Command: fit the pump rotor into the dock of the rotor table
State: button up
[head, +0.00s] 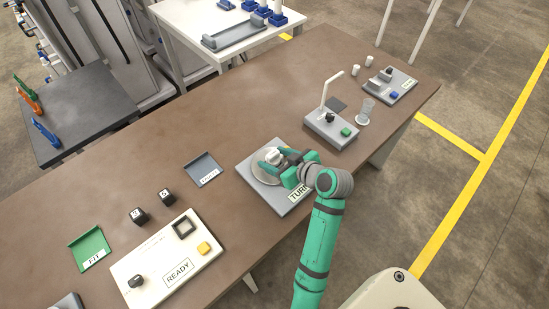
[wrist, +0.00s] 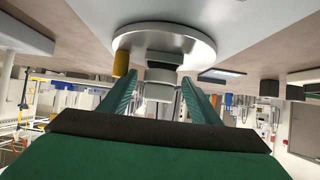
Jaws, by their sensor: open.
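A grey board marked TURN (head: 258,196) carries a round pale disc (head: 262,178) and looks like the rotor table. A white round piece with a dark band (wrist: 161,84) stands on the disc and may be the pump rotor. It also shows in the head view (head: 272,157), partly hidden by my gripper. My gripper (head: 282,160) is open and reaches low over the disc. In the wrist view its green fingers (wrist: 160,100) lie on either side of the white piece, with gaps visible. A yellow post (wrist: 121,59) stands at the disc's edge. I cannot make out the dock.
A white READY board (head: 150,262) with a yellow button and a black square frame lies at the left, near two black cubes (head: 152,205). A grey tray (head: 202,170) lies left of the disc. A grey lamp box (head: 330,130) and a clear cup (head: 364,112) stand right.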

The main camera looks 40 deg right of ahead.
jog(key=v, duration=1.2)
jog(key=shift+r, duration=0.15)
